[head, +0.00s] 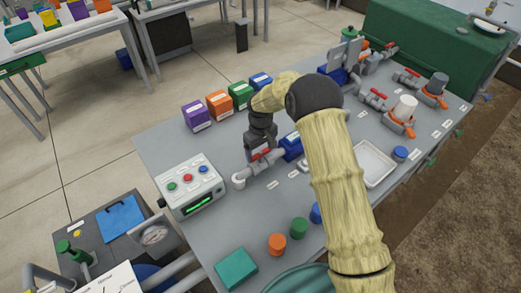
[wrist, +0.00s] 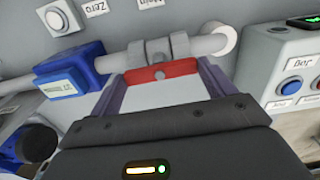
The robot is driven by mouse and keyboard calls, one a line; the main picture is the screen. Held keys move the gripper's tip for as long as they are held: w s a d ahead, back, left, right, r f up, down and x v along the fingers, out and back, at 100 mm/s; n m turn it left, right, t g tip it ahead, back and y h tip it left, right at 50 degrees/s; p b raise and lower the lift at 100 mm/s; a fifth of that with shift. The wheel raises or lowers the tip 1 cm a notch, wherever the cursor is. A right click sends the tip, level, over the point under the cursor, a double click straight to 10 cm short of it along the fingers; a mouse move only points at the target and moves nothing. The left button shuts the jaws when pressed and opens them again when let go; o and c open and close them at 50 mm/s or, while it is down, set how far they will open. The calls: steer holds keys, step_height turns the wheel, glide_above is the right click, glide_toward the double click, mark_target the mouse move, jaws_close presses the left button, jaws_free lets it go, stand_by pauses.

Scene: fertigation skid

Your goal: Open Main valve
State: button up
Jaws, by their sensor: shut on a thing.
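The valve with a red handle (head: 261,154) sits on a grey pipe at the left part of the skid table. In the wrist view the red handle (wrist: 160,74) lies roughly along the pipe, between the two fingers of my gripper (wrist: 160,84). My gripper (head: 258,147) reaches down onto the valve from above and is shut on this handle. A label reading "Main" (wrist: 147,3) is partly cut off at the top of the wrist view. My gripper hides part of the valve in the head view.
A blue meter (wrist: 75,70) joins the pipe beside the valve. A control box (head: 189,187) with coloured buttons stands close to the left. Purple, orange, green and blue boxes stand behind. A white tray (head: 374,163) and other red-handled valves (head: 380,94) are to the right.

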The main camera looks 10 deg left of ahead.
mark_target(261, 153)
steer(key=o, duration=0.9)
steer(key=shift+r, duration=0.1)
step_height(261, 153, up, 17)
steer(key=b, duration=0.2)
steer(key=shift+r, duration=0.15)
